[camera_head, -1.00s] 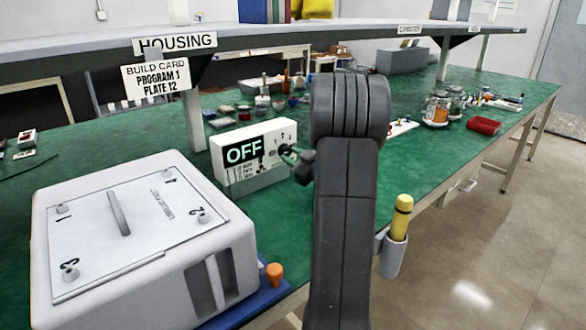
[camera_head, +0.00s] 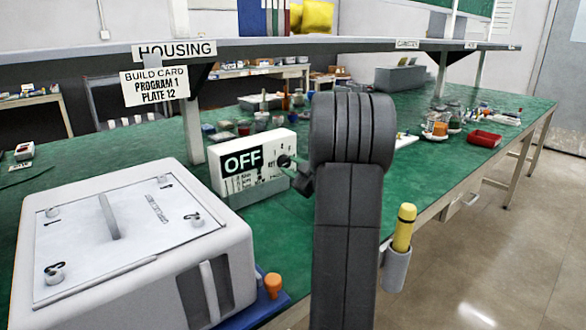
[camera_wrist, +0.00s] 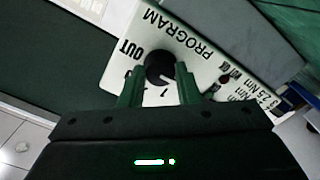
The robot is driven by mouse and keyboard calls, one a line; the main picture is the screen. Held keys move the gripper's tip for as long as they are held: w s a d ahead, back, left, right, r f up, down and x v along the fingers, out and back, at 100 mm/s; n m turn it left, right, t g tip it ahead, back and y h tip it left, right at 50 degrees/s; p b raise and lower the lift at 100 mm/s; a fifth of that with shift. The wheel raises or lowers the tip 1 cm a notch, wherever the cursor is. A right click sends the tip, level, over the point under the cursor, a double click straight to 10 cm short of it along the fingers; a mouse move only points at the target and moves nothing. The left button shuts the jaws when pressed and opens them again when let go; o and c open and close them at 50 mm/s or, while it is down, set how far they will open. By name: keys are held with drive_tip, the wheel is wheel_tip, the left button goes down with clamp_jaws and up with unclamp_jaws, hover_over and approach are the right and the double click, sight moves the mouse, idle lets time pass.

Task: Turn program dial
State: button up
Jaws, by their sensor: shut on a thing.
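The white controller box (camera_head: 255,158) stands on the green bench, with "OFF" on its dark display. The round black program dial (camera_wrist: 160,68) sits on its white face, beside the words "PROGRAM" and "OUT" and a numeral 1. My gripper (camera_wrist: 160,86) is shut on the dial, with its green fingers on either side of it. In the head view my gripper (camera_head: 294,172) reaches the right end of the box, partly hidden by my arm. The build card (camera_head: 154,86) hanging from the shelf reads "PROGRAM 1, PLATE 12".
A large white housing (camera_head: 130,245) with numbered screws stands at the front left, on a blue base. A yellow-handled tool (camera_head: 403,228) sits in a holder at the bench edge. A red tray (camera_head: 484,139) and small parts lie farther right.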

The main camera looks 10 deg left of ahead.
drive_tip(key=o, duration=1)
drive_tip(key=shift+c, duration=0.2)
drive_tip(key=v, duration=0.7)
drive_tip(key=shift+s+d+p, duration=0.2)
drive_tip(key=shift+d+p, duration=0.05)
drive_tip(key=shift+p, duration=0.15)
drive_tip(key=shift+w+a, duration=0.1)
drive_tip(key=b+x, duration=0.1)
drive_tip(key=x, duration=0.6)
drive_tip(key=shift+w+a, duration=0.1)
drive_tip(key=shift+a, duration=0.1)
drive_tip(key=shift+r+p, duration=0.15)
drive_tip(key=shift+p, duration=0.4)
drive_tip(key=shift+m, duration=0.6)
drive_tip(key=shift+f, duration=0.2)
